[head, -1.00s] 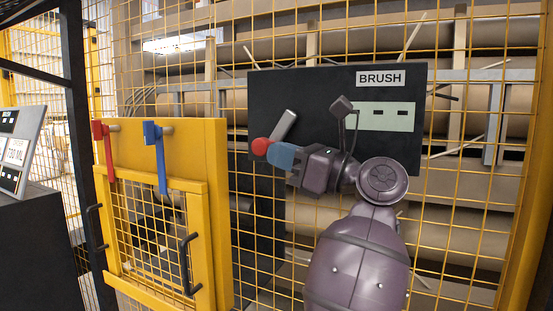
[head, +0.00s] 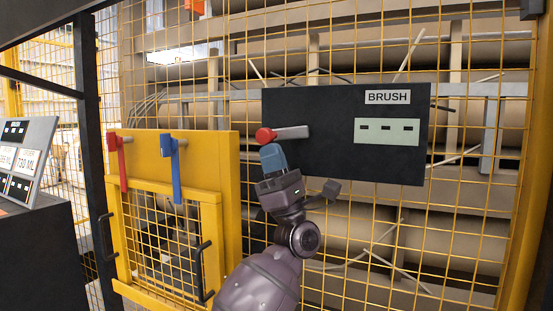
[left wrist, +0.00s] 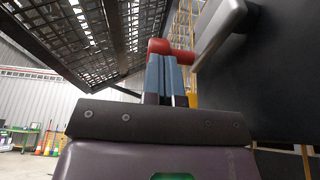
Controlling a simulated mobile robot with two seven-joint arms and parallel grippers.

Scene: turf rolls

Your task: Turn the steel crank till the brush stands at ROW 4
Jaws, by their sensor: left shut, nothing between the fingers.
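The steel crank (head: 292,132) sits on the black panel, its arm lying nearly level with the red knob (head: 265,135) at its left end. The crank arm (left wrist: 218,32) and red knob (left wrist: 160,46) also show in the left wrist view. My left gripper (head: 271,151) is shut with nothing held, its blue fingers (left wrist: 170,73) pointing up just under the knob. I cannot tell whether they touch it. The BRUSH label (head: 388,97) is above a pale display (head: 387,132) with several dark marks and no readable row. The brush itself is not identifiable. My right gripper is out of view.
A yellow gate (head: 228,170) with a red lever (head: 115,145) and a blue lever (head: 175,150) stands left of the black panel (head: 340,165). Yellow mesh (head: 460,240) fences off large rolls behind. A console (head: 25,160) is at far left.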

